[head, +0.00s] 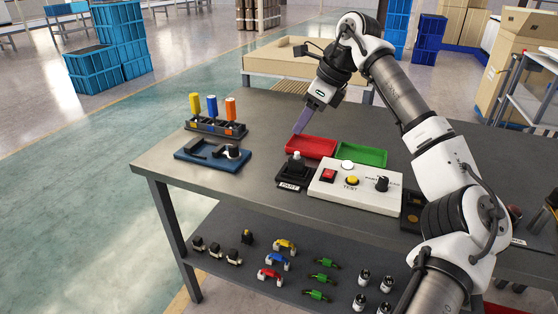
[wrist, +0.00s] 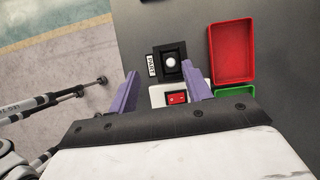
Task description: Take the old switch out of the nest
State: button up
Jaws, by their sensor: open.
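The old switch (head: 296,158), with a pale rounded top, stands upright in a black square nest (head: 290,174) beside a label that appears to read PART. In the wrist view the switch (wrist: 170,62) shows as a round white top inside the nest (wrist: 181,50). My gripper (head: 299,130) has purple fingers and is above and apart from the switch, pointing down toward it. In the wrist view my gripper (wrist: 159,70) is open and empty, its fingertips on either side of the switch in the picture.
A white test panel (head: 328,193) with buttons and a knob adjoins the nest on the right. A red tray (head: 311,147) and green tray (head: 362,154) lie behind. A blue fixture (head: 192,155) and a rack of colored-handled tools (head: 215,126) stand at left. Parts fill the lower shelf.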

aim_at(297, 152)
jog(key=shift+m+h, duration=0.3)
jog(key=x, duration=0.4)
jog(key=d+x, duration=0.1)
jog(key=x, duration=0.3)
jog(key=d+f+x, duration=0.1)
jog(key=x, duration=0.3)
jog(key=shift+w+d+f+p, duration=0.1)
jog(key=shift+w+f+p, duration=0.2)
jog(key=shift+w, duration=0.1)
jog(key=shift+r, duration=0.1)
grip_shut()
